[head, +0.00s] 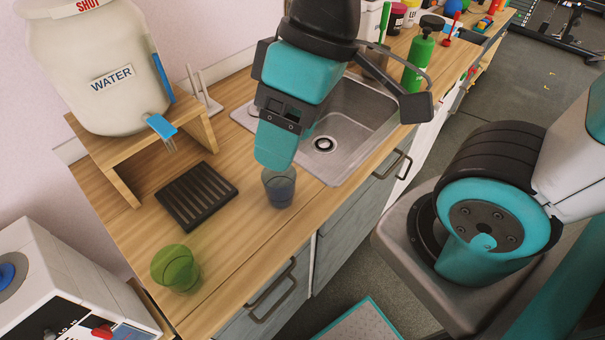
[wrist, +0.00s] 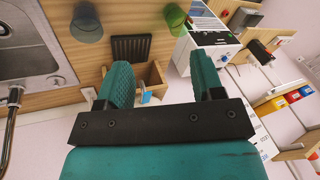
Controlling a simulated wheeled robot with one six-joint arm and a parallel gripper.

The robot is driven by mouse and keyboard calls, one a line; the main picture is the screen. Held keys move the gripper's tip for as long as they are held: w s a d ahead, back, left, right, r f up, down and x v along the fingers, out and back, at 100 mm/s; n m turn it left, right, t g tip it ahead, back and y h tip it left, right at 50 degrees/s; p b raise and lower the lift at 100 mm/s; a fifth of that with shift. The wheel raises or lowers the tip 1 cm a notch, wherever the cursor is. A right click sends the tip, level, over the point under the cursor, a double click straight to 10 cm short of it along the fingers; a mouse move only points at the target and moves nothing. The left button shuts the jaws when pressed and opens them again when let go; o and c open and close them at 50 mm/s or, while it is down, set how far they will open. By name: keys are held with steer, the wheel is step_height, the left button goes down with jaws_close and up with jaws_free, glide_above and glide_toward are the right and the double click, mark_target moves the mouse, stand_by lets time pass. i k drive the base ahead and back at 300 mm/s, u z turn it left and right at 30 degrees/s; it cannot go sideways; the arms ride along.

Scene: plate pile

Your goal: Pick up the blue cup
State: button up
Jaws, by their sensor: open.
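The blue cup (head: 279,190) is see-through and stands upright on the wooden counter, just left of the sink. In the wrist view the blue cup (wrist: 87,23) is at the upper left, past the left finger and not between the fingers. My gripper (head: 272,160) is open and points down; in the head view its lower end slightly overlaps the cup's rim. The wrist view shows my gripper's two teal fingers (wrist: 160,68) wide apart with nothing between them.
A green cup (head: 177,266) stands near the counter's front left. A black drain grate (head: 197,195) lies left of the blue cup. A water jug (head: 97,65) sits on a wooden stand (head: 203,134). The sink (head: 352,118) and a green bottle (head: 418,62) are to the right.

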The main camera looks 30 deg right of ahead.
mark_target(279, 187)
steer(key=u, duration=1.9)
steer(key=k, duration=0.65)
steer(key=z, duration=0.4)
